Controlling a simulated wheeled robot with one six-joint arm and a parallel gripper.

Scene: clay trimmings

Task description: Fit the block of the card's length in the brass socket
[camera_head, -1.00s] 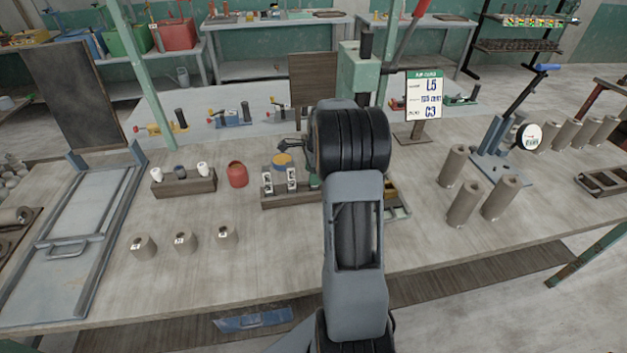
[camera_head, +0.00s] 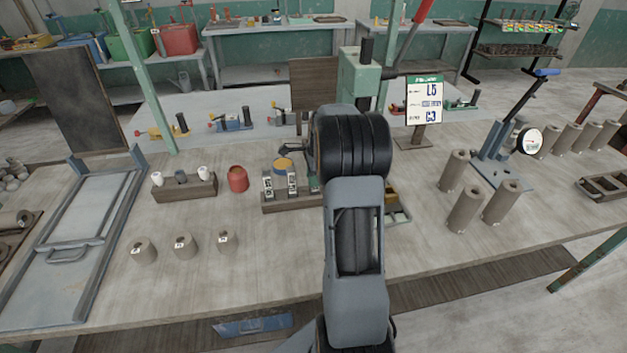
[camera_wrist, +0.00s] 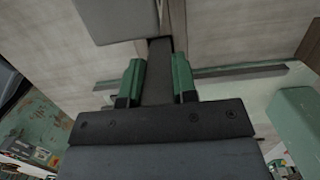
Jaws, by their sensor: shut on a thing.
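My gripper (camera_wrist: 158,78) shows in the wrist view with green fingertips on either side of a dark grey bar-like piece (camera_wrist: 159,62). It is shut on this piece; no label shows on it. In the head view my own arm hides the gripper. The card (camera_head: 424,101) stands upright on the bench and reads L5 on top and C3 at the bottom. Two silver labelled blocks (camera_head: 279,184) stand in a wooden rack, partly behind my arm. A small brass-coloured part (camera_head: 390,194) shows just right of my arm; I cannot tell if it is the socket.
A green press (camera_head: 360,78) with a red lever stands behind my arm. Tall clay cylinders (camera_head: 465,208) stand at right near a gauge stand (camera_head: 497,165). Several short clay cylinders (camera_head: 185,246), a red pot (camera_head: 238,179) and a wooden holder (camera_head: 186,188) stand at left.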

